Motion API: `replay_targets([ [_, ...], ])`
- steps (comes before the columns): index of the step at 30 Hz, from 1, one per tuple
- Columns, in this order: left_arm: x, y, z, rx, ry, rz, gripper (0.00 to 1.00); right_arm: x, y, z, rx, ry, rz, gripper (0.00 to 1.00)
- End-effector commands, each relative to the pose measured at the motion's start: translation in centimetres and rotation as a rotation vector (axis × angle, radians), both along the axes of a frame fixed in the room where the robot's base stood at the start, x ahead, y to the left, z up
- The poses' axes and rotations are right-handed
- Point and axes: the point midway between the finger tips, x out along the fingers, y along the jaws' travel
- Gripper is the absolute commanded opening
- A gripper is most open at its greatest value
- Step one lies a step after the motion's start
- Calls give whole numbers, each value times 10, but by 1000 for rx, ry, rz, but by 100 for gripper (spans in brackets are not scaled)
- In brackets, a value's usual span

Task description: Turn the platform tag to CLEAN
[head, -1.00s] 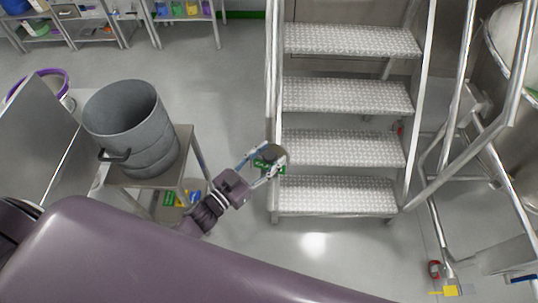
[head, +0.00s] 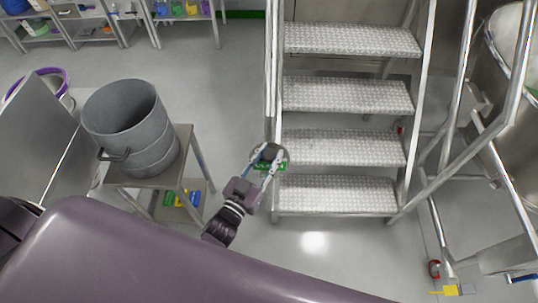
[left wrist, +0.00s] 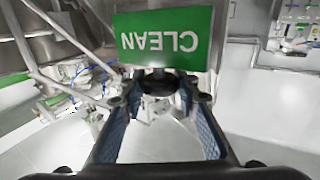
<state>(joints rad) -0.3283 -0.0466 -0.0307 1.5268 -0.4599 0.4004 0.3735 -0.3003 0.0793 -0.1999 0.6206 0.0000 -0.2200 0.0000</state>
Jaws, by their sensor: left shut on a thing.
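The platform tag is a green plate (left wrist: 165,38) at the top of the left wrist view. It reads CLEAN, upside down in that picture. In the head view a small green part of the tag (head: 271,167) shows at the left rail of the steps, by a dark round piece. My left gripper (head: 267,160) is around it, shut on the tag. In the left wrist view a dark round piece below the plate sits between the fingertips (left wrist: 162,93). The tag's other face is hidden. My right gripper is out of view.
Metal steps (head: 345,148) with handrails stand just right of the gripper. A grey bucket (head: 130,130) stands on a small steel table (head: 182,160) to the left. Floor between table and steps is clear.

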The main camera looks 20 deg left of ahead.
Motion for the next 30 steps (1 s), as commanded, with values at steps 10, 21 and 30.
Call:
replay_targets([
  [10,0,0,2,0,-2,13,5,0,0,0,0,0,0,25],
  [21,0,0,1,0,0,12,47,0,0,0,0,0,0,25],
  [30,-20,4,-1,1,4,12,47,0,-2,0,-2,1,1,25],
])
